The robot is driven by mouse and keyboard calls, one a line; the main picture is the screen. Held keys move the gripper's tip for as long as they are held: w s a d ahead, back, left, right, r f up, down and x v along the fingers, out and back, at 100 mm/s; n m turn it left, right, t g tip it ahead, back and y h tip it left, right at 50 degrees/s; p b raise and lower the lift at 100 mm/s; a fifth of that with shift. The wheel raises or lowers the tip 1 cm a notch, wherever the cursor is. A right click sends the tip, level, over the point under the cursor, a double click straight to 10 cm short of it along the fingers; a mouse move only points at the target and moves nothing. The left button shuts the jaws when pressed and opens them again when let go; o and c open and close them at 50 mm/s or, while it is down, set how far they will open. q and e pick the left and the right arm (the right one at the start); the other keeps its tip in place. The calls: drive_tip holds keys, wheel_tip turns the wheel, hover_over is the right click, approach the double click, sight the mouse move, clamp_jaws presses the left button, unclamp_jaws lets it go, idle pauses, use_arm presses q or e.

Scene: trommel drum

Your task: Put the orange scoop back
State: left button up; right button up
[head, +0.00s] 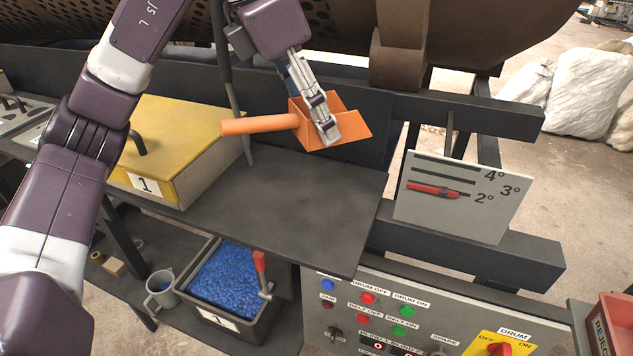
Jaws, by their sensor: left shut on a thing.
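The orange scoop (262,124) hangs in the air above the dark grey shelf (290,205), its round handle pointing left and its open square pan to the right. My left gripper (328,132) comes down from above and is shut on the scoop at its pan; the fingertips hide part of the pan's inside. The scoop looks clear of the shelf, though the exact gap is hard to tell. My right gripper is not in view.
A yellow-lidded box (185,135) marked 1 stands left of the shelf. Below are a bin of blue pieces (225,280) with a red-handled tool and a grey jug (160,287). A control panel (410,315), an angle plate (460,195) and a red bin (612,320) are at right.

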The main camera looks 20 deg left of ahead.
use_arm(q)
drive_tip(key=f, duration=0.2)
drive_tip(key=w+f, duration=0.1)
drive_tip(key=f, duration=0.1)
drive_tip(key=shift+f+p, duration=0.25)
drive_tip(key=shift+p, duration=0.15)
wheel_tip(320, 180, down, 4)
drive_tip(key=shift+s+f+p, duration=0.15)
drive_tip(key=shift+f+p, duration=0.05)
drive_tip(key=shift+p, duration=0.3)
drive_tip(key=shift+f, duration=0.6)
wheel_tip(320, 180, down, 3)
drive_tip(key=shift+f+p, duration=0.1)
drive_tip(key=shift+p, duration=0.45)
drive_tip(key=shift+f, duration=0.35)
drive_tip(key=o, duration=1.2)
drive_tip(key=shift+r, duration=0.1)
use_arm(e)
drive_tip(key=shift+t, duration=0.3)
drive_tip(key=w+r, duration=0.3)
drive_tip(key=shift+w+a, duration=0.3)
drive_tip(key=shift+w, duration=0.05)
